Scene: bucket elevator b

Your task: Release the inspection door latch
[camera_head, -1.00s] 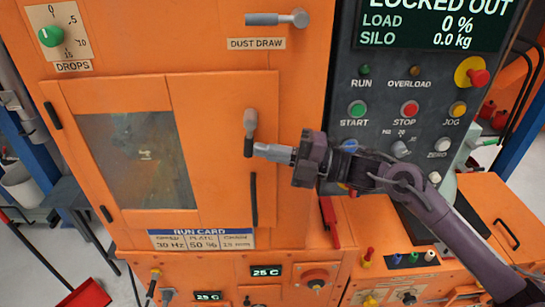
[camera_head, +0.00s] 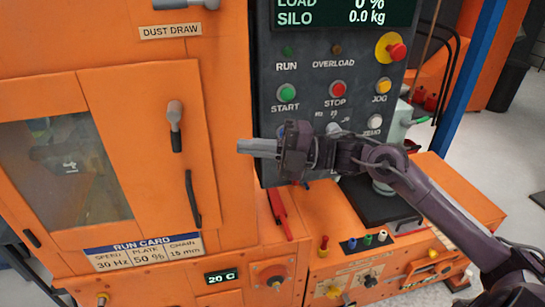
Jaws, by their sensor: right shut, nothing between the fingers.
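The inspection door (camera_head: 150,150) is an orange panel with a dark window (camera_head: 65,170), in the left of the head view. It looks closed. Its latch (camera_head: 175,125) is a grey lever with a dark grip, hanging down near the door's right side. A black pull handle (camera_head: 192,200) sits below it. My right gripper (camera_head: 242,147) is shut and empty, its fingers pointing left. It is to the right of the latch, apart from it, and in front of the cabinet edge. My left gripper is not in view.
A dark control panel (camera_head: 312,120) with buttons and a screen (camera_head: 345,12) stands behind my right arm. A dust draw lever (camera_head: 185,4) is above the door. A red-handled tool (camera_head: 279,212) and a lower orange console (camera_head: 340,262) with knobs are below.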

